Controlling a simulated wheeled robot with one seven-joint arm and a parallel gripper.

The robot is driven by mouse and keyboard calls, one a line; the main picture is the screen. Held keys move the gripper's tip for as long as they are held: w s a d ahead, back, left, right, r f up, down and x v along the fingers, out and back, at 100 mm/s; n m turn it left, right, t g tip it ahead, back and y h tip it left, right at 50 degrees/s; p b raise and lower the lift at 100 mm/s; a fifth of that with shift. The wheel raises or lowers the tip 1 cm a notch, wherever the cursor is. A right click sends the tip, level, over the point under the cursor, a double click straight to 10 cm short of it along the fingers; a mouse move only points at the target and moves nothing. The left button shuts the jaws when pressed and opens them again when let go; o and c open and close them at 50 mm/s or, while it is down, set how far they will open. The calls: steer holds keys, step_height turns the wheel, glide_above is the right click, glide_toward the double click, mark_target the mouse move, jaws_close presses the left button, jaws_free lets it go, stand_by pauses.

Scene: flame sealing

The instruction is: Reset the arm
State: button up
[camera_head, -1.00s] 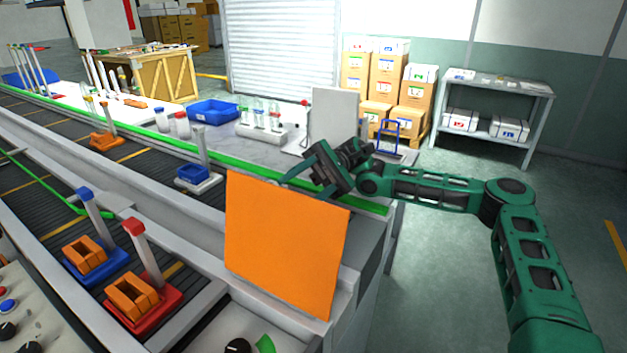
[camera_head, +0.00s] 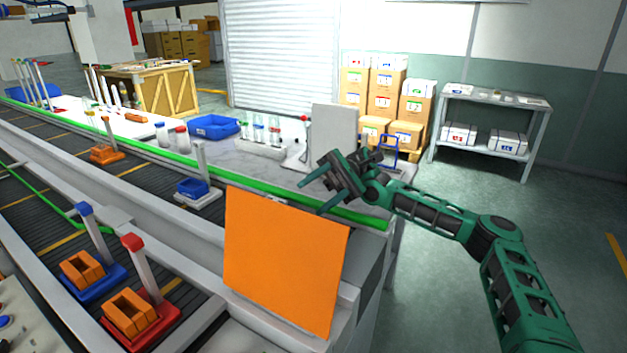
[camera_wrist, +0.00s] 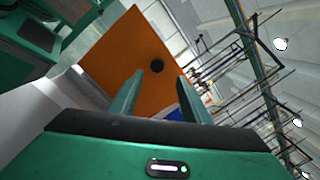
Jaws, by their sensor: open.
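My green arm reaches in from the right in the head view. My gripper (camera_head: 312,194) is open and empty, with its two fingers apart above the green-edged counter. It hangs just behind and above the orange panel (camera_head: 284,262). In the wrist view, my gripper's two fingers (camera_wrist: 158,98) stand apart with nothing between them. The orange panel (camera_wrist: 125,55) with a dark round spot shows beyond the fingers there.
A white upright panel (camera_head: 335,132) and a rack of tubes (camera_head: 262,140) stand on the counter near my gripper. A blue bin (camera_head: 213,127) lies farther left. The conveyor carries a blue tray (camera_head: 193,188) and orange holders (camera_head: 129,312). Open floor lies at right.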

mark_target(295, 210)
steer(key=x, duration=0.9)
steer(key=shift+d, duration=0.1)
